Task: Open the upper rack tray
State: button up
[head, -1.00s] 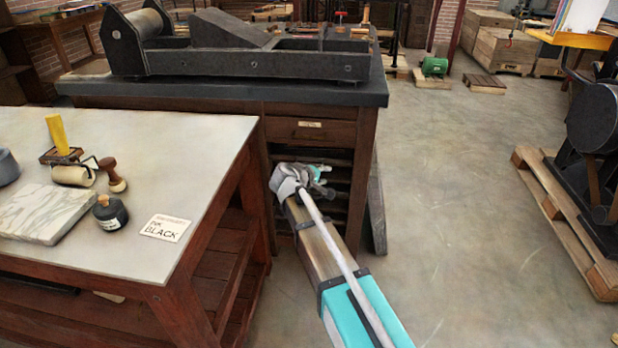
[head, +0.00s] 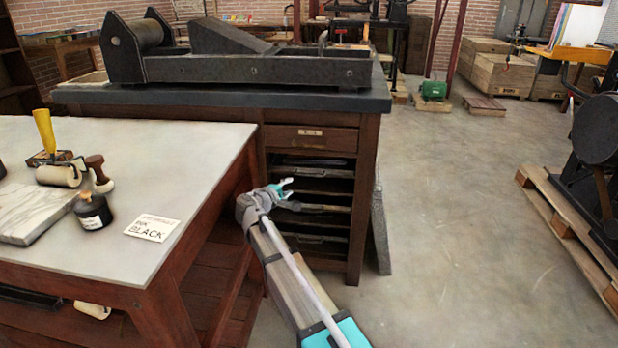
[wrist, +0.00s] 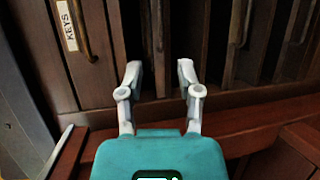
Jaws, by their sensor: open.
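The wooden cabinet holds an open rack below its top drawer. The upper rack tray (head: 312,172) is a dark tray in the top slot, pushed in; it also shows in the wrist view (wrist: 158,35), turned on its side, with a thin handle on its front. My gripper (head: 289,187) is at the left side of the rack front, a little below the upper tray. In the wrist view my gripper (wrist: 159,68) is open, fingers apart and empty, pointing at the rack front near the upper tray. I cannot tell the exact gap to the handle.
The top drawer (head: 311,138) is shut; its label reads KEYS in the wrist view (wrist: 66,26). Lower trays (head: 313,208) sit inside the rack. A worktable (head: 200,150) with ink and rollers stands close on the left. The floor (head: 450,200) to the right is clear.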

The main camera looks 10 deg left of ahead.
aim_at(309, 175)
jog(key=shift+w, duration=0.15)
jog(key=b+x, duration=0.2)
jog(key=x, duration=1.1)
jog(key=shift+w+d+f+b, duration=0.1)
jog(key=shift+w+d+b, duration=0.15)
jog(key=shift+b, duration=0.05)
grip_shut()
